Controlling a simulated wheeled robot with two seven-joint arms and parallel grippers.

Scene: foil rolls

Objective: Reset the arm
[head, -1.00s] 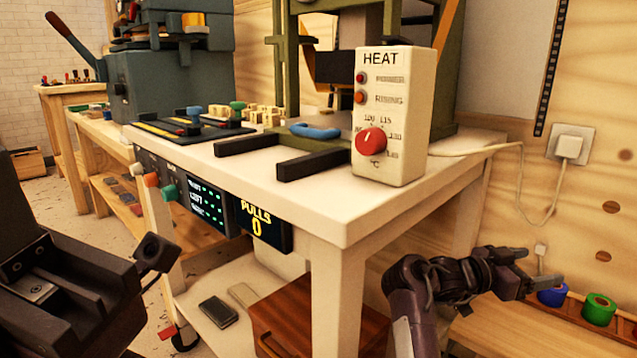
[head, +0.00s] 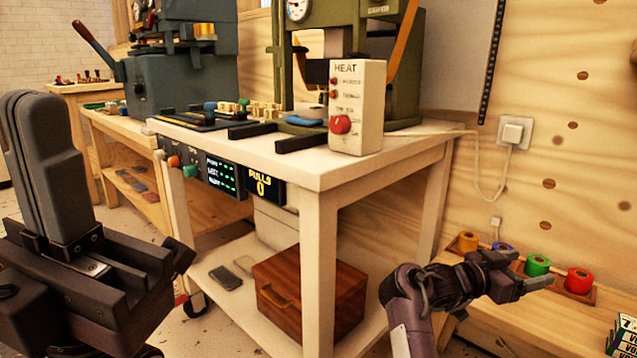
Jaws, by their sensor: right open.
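My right gripper (head: 540,286) is at the lower right in the head view, open and empty. It is in front of the wooden tray of foil rolls; whether it touches the tray is unclear. My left gripper (head: 42,160) is large and close at the left edge, pointing up. Its fingers overlap from this side, so their opening and anything between them are hidden.
A white table (head: 330,178) carries a green press (head: 407,75) and a white HEAT box (head: 357,108). A brown wooden box (head: 312,290) sits on its lower shelf. A wall socket (head: 515,132) has a cable. Bare floor shows between my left arm and the table.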

